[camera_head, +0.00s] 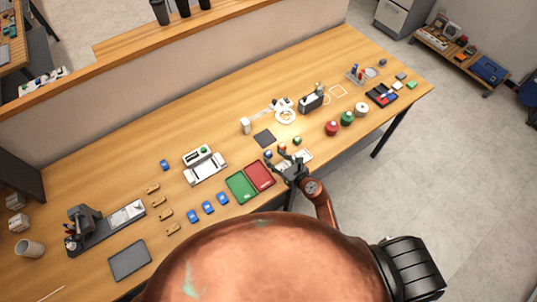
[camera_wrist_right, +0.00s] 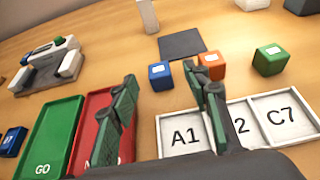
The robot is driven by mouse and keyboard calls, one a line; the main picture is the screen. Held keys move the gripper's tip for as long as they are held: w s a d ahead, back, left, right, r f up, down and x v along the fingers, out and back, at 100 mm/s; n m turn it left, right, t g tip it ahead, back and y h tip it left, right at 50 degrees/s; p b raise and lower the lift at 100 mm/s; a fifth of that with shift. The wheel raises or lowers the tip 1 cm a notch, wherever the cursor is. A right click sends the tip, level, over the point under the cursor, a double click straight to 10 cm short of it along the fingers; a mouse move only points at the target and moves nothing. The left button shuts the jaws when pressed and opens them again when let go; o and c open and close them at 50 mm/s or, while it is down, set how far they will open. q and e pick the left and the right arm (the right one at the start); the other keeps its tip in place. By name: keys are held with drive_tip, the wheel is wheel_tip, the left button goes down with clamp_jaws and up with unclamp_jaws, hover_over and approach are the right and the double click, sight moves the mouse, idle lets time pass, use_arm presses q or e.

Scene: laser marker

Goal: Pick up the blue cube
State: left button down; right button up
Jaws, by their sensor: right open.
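The blue cube (camera_wrist_right: 161,76) stands on the table in the right wrist view, with a white label on its top. It also shows small in the head view (camera_head: 268,154). My right gripper (camera_wrist_right: 165,90) is open, and in the wrist view the cube appears between its two fingers, farther out than the tips. The gripper also shows in the head view (camera_head: 281,158), just above the table edge. Nothing is held in it. My left gripper is not in view.
An orange cube (camera_wrist_right: 212,65) and a green cube (camera_wrist_right: 270,59) stand to the right of the blue one. White plates marked A1, 2 and C7 (camera_wrist_right: 187,134) lie nearer. A green tray (camera_wrist_right: 50,135) and a red tray (camera_wrist_right: 92,104) lie left. A dark pad (camera_wrist_right: 181,43) lies behind.

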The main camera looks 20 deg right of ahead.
sight(270, 155)
drive_tip(key=x, duration=0.5)
drive_tip(key=shift+s+f, duration=0.15)
drive_tip(key=shift+f, duration=0.2)
drive_tip(key=shift+c, duration=0.2)
drive_tip(key=c, duration=0.9)
drive_tip(key=shift+r, duration=0.15)
